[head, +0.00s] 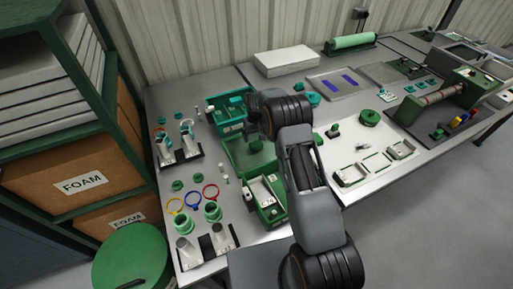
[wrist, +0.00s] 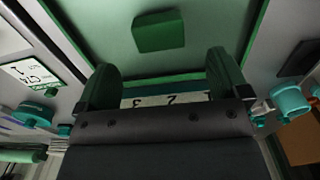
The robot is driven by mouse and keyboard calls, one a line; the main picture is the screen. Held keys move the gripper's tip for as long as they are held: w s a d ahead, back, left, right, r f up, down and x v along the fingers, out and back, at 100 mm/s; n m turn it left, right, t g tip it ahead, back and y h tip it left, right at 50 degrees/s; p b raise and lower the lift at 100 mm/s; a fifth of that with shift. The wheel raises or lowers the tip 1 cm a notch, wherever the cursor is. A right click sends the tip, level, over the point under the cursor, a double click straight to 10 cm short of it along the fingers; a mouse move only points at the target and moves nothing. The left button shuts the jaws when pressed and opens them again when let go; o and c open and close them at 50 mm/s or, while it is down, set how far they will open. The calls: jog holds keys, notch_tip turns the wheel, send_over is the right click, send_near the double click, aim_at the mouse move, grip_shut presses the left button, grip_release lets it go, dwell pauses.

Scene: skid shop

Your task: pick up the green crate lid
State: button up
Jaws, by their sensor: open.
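The green crate lid (head: 238,157) lies flat among the parts near the middle of the left bench in the head view, partly behind my arm. A raised green block, its handle (wrist: 158,31), stands up from the lid panel (wrist: 95,35) in the wrist view. My gripper (wrist: 165,62) is open and empty. Its two dark green fingers are spread wide, and the handle appears beyond the fingertips, between their lines, not touched. In the head view my arm hides the fingers. I cannot tell what lies beneath the lid.
A teal crate (head: 226,122) with items stands behind the lid, and a green box (head: 267,214) in front. Rings, cups and small parts crowd the left. Shelving with foam boxes (head: 80,182) stands left.

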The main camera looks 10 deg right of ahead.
aim_at(256, 143)
jog(key=shift+s+d+f+p, duration=0.1)
jog(key=shift+f+p, duration=0.8)
jog(key=shift+f, duration=2.5)
jog(key=c, duration=1.2)
jog(key=shift+r, duration=0.1)
